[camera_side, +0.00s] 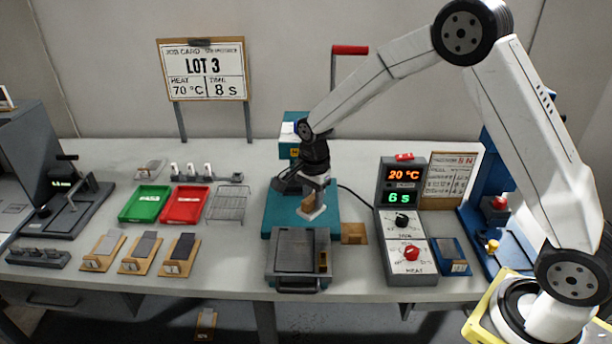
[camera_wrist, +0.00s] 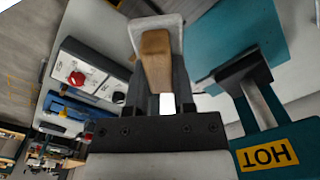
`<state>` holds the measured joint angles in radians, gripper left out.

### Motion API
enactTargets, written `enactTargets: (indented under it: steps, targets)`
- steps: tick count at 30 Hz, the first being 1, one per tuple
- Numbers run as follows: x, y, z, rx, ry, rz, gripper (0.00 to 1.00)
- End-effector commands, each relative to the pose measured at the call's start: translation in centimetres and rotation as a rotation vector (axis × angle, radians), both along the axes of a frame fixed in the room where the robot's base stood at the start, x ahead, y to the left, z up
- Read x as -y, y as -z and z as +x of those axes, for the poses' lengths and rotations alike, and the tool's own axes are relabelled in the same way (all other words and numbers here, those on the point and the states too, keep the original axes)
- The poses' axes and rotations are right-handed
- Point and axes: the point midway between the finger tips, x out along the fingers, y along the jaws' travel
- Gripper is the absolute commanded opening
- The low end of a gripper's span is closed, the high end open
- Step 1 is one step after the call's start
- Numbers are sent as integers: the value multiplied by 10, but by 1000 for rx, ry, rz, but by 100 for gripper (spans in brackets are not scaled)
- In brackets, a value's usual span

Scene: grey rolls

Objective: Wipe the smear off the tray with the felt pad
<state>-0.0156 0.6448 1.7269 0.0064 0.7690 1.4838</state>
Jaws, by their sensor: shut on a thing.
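My gripper (camera_side: 316,181) is shut on the wooden handle (camera_wrist: 155,58) of the felt pad, which hangs with its pale pad (camera_side: 312,213) downward. It also shows at the top of the wrist view as a whitish pad (camera_wrist: 158,24). In the side view the pad is over the front part of the teal press base (camera_side: 275,225); I cannot tell whether it touches. A grey metal tray-like unit (camera_side: 296,257) sits just in front. A green tray (camera_side: 144,203) and a red tray (camera_side: 185,204) lie to the left. I cannot make out a smear on any tray.
The teal press has a HOT label (camera_wrist: 265,157) close beside my gripper. A control box (camera_side: 405,222) reading 20 °C and 6 s stands right. A job card (camera_side: 203,75) shows LOT 3, 70 °C, 8 s. A brown square (camera_side: 354,233) lies on the table.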

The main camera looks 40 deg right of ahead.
Motion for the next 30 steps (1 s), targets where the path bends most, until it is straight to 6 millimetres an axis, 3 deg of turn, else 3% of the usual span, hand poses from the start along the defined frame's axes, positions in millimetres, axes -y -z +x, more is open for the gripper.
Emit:
enactTargets:
  steps: [15,30]
  targets:
    - [0,37,-1,1,0,1,0]
    - [0,38,-1,2,-6,1,0]
